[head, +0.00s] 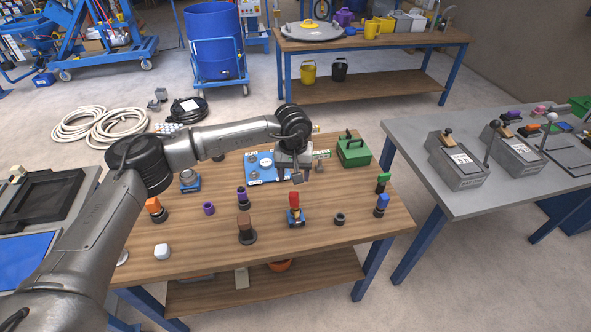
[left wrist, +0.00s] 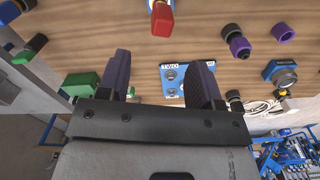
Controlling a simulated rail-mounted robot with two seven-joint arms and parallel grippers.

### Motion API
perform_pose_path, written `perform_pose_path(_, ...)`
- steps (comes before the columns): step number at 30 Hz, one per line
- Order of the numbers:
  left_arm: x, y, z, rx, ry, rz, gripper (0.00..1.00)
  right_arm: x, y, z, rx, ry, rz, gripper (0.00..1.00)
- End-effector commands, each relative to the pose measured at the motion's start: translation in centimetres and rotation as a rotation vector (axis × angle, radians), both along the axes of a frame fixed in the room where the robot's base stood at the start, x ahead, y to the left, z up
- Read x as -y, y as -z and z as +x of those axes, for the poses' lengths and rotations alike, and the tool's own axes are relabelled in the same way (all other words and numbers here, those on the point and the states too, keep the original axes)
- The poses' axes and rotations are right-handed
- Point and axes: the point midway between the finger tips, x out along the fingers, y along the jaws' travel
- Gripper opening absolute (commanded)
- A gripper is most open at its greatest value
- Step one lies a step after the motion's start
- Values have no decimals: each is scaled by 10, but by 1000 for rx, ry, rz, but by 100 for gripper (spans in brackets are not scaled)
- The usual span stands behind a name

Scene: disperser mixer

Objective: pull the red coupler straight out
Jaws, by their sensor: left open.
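The red coupler (head: 294,201) stands upright in a small blue-based holder (head: 296,218) near the front middle of the wooden table. My right gripper is not in view.
On the wooden table (head: 330,262), a brown-topped piece (head: 246,229), a purple-topped piece (head: 243,195) and a dark ring (head: 340,219) stand near the coupler. A blue plate (head: 262,168) and a green box (head: 353,151) lie behind. Blue (head: 381,203) and green (head: 383,181) pieces stand right.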

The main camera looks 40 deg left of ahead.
Motion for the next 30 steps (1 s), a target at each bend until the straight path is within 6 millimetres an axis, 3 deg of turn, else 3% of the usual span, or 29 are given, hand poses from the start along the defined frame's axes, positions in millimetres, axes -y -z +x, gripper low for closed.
perform_pose_path(6, 1, 42, 0, -2, 0, -1, 60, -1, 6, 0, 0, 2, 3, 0)
perform_pose_path(15, 2, 88, 1, -2, -1, -1, 60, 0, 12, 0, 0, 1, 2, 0)
perform_pose_path(22, 3, 107, 1, -1, -1, -3, 60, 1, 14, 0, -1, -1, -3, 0)
perform_pose_path(30, 3, 113, 1, 1, -1, -3, 60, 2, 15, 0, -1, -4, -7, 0)
